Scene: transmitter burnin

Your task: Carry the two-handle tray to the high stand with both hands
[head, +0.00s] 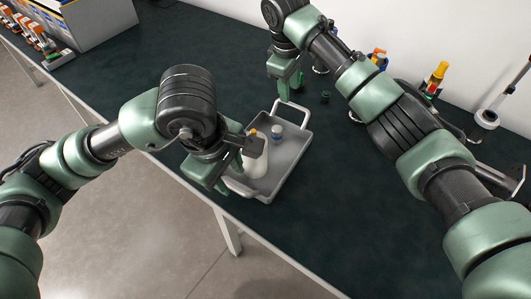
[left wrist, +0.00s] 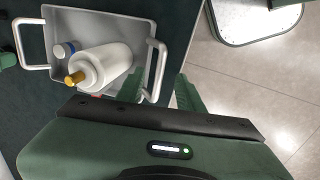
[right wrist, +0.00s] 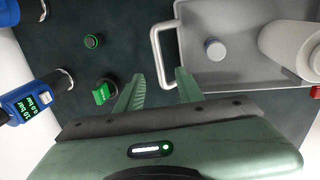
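The grey two-handle tray (head: 288,160) lies on the dark bench, with a white yellow-capped bottle (head: 255,160) and a small blue-capped vial (head: 277,132) in it. My left gripper (head: 222,170) is at the near handle, which it partly hides in the head view. In the left wrist view its fingers (left wrist: 160,88) are apart, one to each side of that handle (left wrist: 158,60). My right gripper (head: 288,95) is above the far handle. In the right wrist view its fingers (right wrist: 158,90) are apart, with the far handle (right wrist: 156,55) between their lines. Contact is not clear.
A blue gauge (right wrist: 30,100) is further left there. A yellow-and-red tool (head: 436,78) stands at the back right. Bench is clear right of the tray.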

